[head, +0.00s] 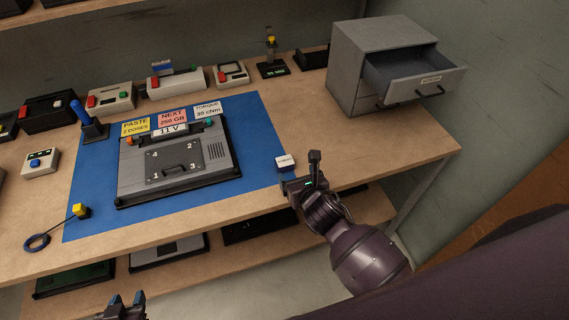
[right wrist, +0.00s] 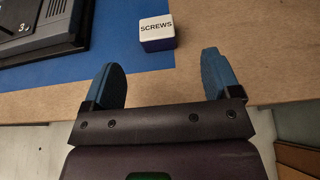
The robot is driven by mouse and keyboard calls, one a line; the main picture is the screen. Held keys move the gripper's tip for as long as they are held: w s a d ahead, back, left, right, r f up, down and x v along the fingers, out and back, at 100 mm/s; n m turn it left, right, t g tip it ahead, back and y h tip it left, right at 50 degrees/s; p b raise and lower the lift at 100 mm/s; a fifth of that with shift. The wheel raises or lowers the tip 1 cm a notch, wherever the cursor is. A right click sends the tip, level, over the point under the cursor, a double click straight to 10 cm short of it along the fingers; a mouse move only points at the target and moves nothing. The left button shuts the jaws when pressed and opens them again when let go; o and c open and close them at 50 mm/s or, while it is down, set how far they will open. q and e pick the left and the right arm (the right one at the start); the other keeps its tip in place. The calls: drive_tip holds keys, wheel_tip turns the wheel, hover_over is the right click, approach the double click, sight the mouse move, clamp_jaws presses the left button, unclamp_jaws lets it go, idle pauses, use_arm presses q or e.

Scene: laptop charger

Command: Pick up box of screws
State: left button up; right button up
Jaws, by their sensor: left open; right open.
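The box of screws (head: 285,162) is a small box with a white top and dark sides. It sits at the right edge of the blue mat (head: 262,140), near the table's front. In the right wrist view the box (right wrist: 157,25) reads "SCREWS" and stands just beyond my fingertips, between their lines. My right gripper (head: 303,172) is open and empty, close to the box on its near side; its two blue fingers (right wrist: 162,72) are spread apart in the right wrist view. My left gripper (head: 127,303) is low at the bottom left, in front of the table and away from the box.
A grey laptop-like device (head: 178,163) lies on the mat, left of the box. A grey cabinet (head: 375,60) with an open drawer (head: 405,75) stands at the back right. Several small machines line the back.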

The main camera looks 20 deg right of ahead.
sight(286, 164)
drive_tip(key=x, duration=0.4)
drive_tip(key=shift+w+a+f+b, duration=0.1)
drive_tip(key=shift+f+b, duration=0.05)
drive_tip(key=shift+b, duration=0.15)
drive_tip(key=x, duration=0.2)
drive_tip(key=b+x, duration=0.1)
drive_tip(key=x, duration=0.1)
drive_tip(key=shift+a+f, duration=0.25)
drive_tip(key=shift+f, duration=0.1)
use_arm(q)
wheel_tip(286, 164, down, 2)
drive_tip(key=shift+s+f, duration=0.1)
drive_tip(key=shift+f, duration=0.05)
use_arm(e)
drive_tip(key=shift+w+f, duration=0.1)
drive_tip(key=shift+w, duration=0.2)
drive_tip(key=c, duration=0.8)
drive_tip(key=shift+c, duration=1.1)
use_arm(q)
drive_tip(key=shift+s+f, duration=0.1)
drive_tip(key=shift+s, duration=0.2)
